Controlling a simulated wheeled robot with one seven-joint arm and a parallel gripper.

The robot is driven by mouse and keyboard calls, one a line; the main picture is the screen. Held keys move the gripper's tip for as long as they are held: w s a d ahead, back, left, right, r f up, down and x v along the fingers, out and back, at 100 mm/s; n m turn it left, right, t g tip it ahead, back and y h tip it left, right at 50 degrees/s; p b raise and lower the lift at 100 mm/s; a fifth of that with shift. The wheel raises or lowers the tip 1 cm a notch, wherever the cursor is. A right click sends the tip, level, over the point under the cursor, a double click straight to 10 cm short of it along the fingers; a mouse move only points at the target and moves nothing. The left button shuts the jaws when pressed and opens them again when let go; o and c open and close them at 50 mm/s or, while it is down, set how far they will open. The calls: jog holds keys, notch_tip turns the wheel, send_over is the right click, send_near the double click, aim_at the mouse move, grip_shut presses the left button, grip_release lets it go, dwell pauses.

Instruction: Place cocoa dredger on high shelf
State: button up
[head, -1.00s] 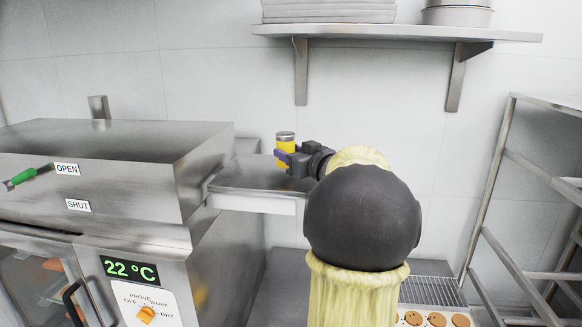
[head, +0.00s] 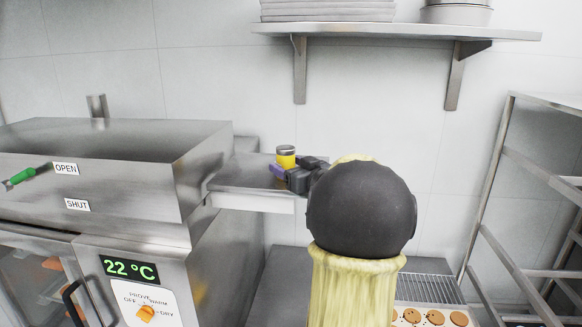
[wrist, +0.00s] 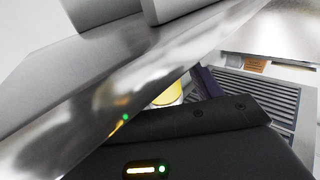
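The cocoa dredger (head: 286,160), yellow with a metal lid, is upright in the head view, over the small steel ledge (head: 235,181) beside the cabinet. My gripper (head: 281,172) is at its lower part, with a purple finger in front of it, and appears shut on it. The far finger is hidden. I cannot tell whether the dredger touches the ledge. In the wrist view a slice of the yellow dredger (wrist: 168,95) shows beside a purple finger, partly hidden by a metal edge. The high wall shelf (head: 400,31) is above and to the right of my gripper.
Stacked trays (head: 327,11) fill the shelf's left part, and round pans (head: 456,14) stand at its right; bare shelf shows between them. A steel cabinet (head: 110,165) is at left, a rack (head: 490,190) at right. A shiny metal surface (wrist: 100,110) is close in the wrist view.

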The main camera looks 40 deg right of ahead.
jog(key=shift+r, duration=0.2)
jog(key=shift+s+f, duration=0.15)
jog(key=shift+s, duration=0.25)
jog(key=s+b, duration=0.4)
jog(key=s, duration=0.7)
jog(key=shift+a, duration=0.45)
